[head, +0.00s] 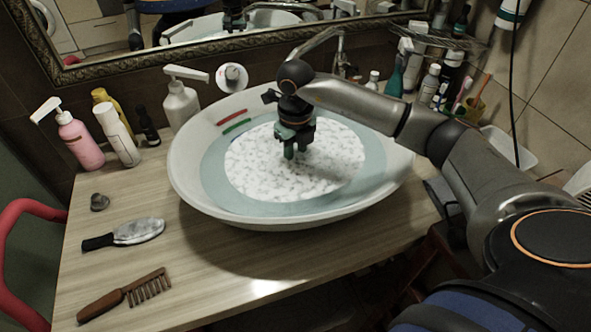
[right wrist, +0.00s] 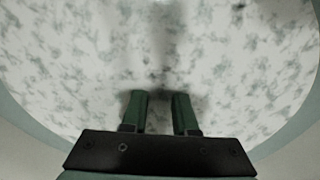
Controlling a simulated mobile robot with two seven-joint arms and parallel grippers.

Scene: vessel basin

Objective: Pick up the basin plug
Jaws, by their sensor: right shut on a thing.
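My right gripper (head: 293,152) reaches straight down into the basin (head: 185,180), with its green fingertips at the white foam (head: 255,165) on the water. In the right wrist view the two fingers (right wrist: 160,112) stand a little apart, and their tips go into the foam. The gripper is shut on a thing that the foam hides. The basin plug cannot be made out in the basin; the foam covers the bottom. My left gripper is not in view.
A hairbrush (head: 137,233) and a brown comb (head: 125,296) lie on the wooden counter (head: 210,265). Bottles (head: 80,140) and a white soap pump (head: 181,104) stand behind. The faucet (head: 338,50) rises behind the basin, near my arm. More toiletries crowd the back right.

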